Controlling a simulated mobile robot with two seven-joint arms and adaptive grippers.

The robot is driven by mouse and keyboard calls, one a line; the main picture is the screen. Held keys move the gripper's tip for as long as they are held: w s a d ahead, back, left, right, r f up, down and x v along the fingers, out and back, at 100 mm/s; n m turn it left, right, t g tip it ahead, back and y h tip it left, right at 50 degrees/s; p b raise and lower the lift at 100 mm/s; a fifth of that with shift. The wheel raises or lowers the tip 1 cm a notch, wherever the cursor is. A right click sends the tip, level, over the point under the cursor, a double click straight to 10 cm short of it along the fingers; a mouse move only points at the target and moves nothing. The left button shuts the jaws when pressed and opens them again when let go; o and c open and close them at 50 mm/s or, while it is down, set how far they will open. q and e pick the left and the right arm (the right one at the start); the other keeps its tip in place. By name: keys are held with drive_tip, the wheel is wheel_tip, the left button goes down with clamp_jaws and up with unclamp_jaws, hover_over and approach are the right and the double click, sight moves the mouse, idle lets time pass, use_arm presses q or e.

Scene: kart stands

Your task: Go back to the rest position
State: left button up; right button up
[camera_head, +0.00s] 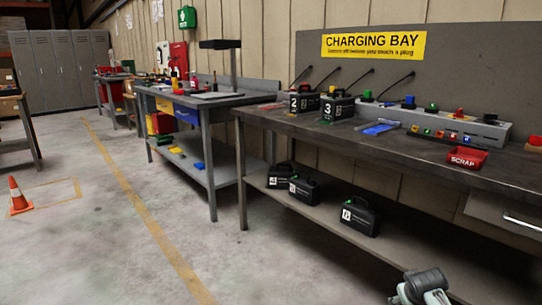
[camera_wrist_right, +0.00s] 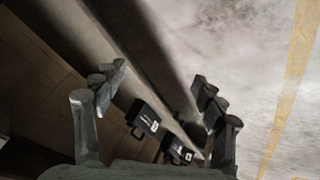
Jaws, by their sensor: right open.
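My right gripper (camera_wrist_right: 155,100) is open in the right wrist view, its two fingers wide apart with nothing between them. Beyond the fingers, black numbered battery boxes (camera_wrist_right: 147,119) show, apart from the gripper. In the head view only a grey piece of my arm (camera_head: 425,287) shows at the bottom right, in front of the charging bench (camera_head: 370,143). My left gripper is not in view.
Black boxes marked 2 (camera_head: 304,100) and 3 (camera_head: 337,106) stand on the bench, with a red scrap bin (camera_head: 467,160) at right. More black boxes (camera_head: 359,217) sit on the lower shelf (camera_head: 320,208). An orange cone (camera_head: 18,196) stands left. The floor between is clear.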

drive_tip(key=s+a+f+g, duration=0.1)
drive_tip(key=s+a+f, duration=0.2)
drive_tip(key=s, duration=0.7)
drive_tip(key=s+a+f+g+y, duration=0.1)
drive_tip(key=s+a+f, duration=0.3)
drive_tip(key=s, duration=0.7)
drive_tip(key=s+a+f+g+y, duration=0.1)
drive_tip(key=s+a+f, duration=0.2)
drive_tip(key=s, duration=0.8)
wheel_tip(320, 180, down, 2)
drive_tip(key=shift+a+f+n, duration=0.15)
drive_tip(key=shift+f+n, duration=0.05)
drive_tip(key=shift+n, duration=0.2)
